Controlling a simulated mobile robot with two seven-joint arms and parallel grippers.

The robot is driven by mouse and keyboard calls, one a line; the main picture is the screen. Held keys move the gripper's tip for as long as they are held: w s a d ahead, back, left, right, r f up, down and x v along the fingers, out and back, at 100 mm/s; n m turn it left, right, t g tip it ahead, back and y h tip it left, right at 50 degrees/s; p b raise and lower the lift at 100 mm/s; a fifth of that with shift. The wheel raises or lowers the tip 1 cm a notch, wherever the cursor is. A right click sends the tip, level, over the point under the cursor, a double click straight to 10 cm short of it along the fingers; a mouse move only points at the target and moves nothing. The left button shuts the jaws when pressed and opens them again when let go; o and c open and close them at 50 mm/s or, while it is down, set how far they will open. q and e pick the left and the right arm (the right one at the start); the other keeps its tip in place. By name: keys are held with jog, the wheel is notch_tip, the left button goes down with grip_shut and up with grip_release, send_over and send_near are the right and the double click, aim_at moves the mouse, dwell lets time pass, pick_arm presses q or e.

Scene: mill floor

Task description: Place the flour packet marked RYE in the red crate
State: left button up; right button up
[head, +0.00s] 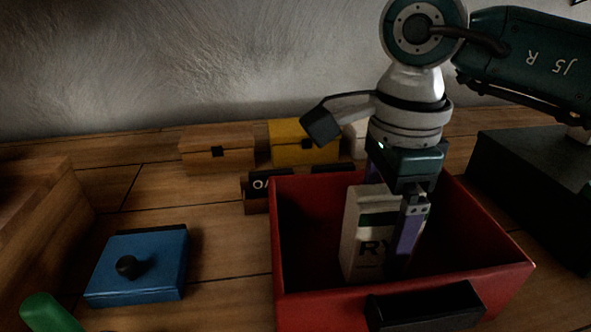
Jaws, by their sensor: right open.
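The flour packet marked RYE (362,238) is pale with a dark green band and stands nearly upright inside the red crate (290,304). The near finger, with a purple pad, covers the packet's right side. The far finger is mostly hidden behind the packet, so I cannot tell whether it touches. My left gripper is not in view.
A blue box with a black knob (140,265) lies left of the crate, with a green rounded thing (48,313) in front. A black box (530,180) is at right.

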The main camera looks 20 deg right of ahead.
notch_tip(320, 180, up, 12)
jog(key=shift+r, duration=0.15)
dwell(0.4)
